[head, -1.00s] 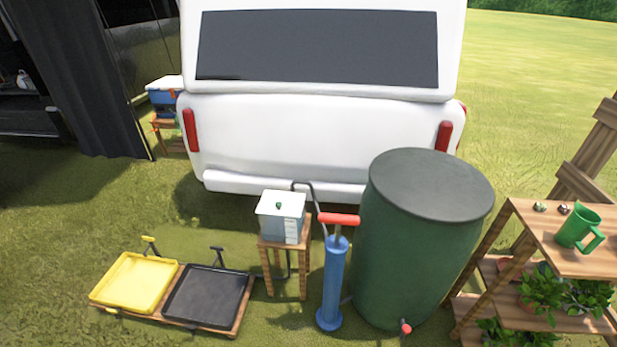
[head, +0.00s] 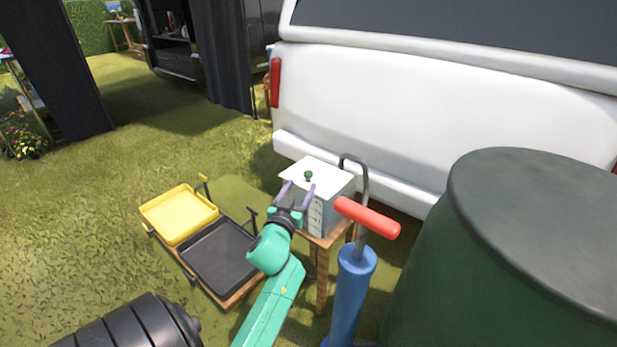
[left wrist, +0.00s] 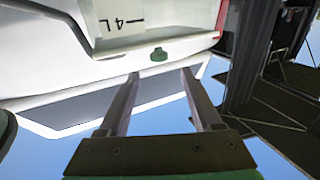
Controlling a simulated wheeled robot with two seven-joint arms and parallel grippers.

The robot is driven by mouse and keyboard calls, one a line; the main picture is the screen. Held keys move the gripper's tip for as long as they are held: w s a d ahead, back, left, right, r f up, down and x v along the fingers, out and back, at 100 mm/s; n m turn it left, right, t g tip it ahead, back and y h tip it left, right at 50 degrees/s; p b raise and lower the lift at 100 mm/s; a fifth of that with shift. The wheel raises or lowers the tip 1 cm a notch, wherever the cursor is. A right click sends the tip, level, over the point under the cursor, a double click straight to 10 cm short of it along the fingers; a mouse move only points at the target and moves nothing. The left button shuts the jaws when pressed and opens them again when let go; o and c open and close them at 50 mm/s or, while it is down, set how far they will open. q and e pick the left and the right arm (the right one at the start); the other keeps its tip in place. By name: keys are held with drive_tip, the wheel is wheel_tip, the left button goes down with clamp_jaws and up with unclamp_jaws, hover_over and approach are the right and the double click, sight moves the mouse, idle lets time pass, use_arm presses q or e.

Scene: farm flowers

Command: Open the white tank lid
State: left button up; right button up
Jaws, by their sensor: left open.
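The white tank (head: 338,204) is a small box with markings on its front, standing on a wooden stand. Its white lid (head: 326,171) lies flat on top and carries a small green knob (head: 308,175). My left gripper (head: 297,188) is open, its two purple-grey fingers pointing up in front of the tank, close to the knob. Contact cannot be told. My right gripper is not in view.
A blue pump with a red handle (head: 367,217) stands just right of the tank. A large green barrel (head: 500,250) fills the right. Yellow (head: 178,213) and black (head: 218,255) trays lie left of the stand. A white vehicle (head: 430,110) stands behind. Grass at left is open.

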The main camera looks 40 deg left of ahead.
sight(307, 176)
use_arm(q)
drive_tip(key=b+x, duration=0.1)
drive_tip(key=x, duration=0.7)
drive_tip(key=shift+w+f, duration=0.1)
drive_tip(key=shift+d, duration=0.1)
clamp_jaws()
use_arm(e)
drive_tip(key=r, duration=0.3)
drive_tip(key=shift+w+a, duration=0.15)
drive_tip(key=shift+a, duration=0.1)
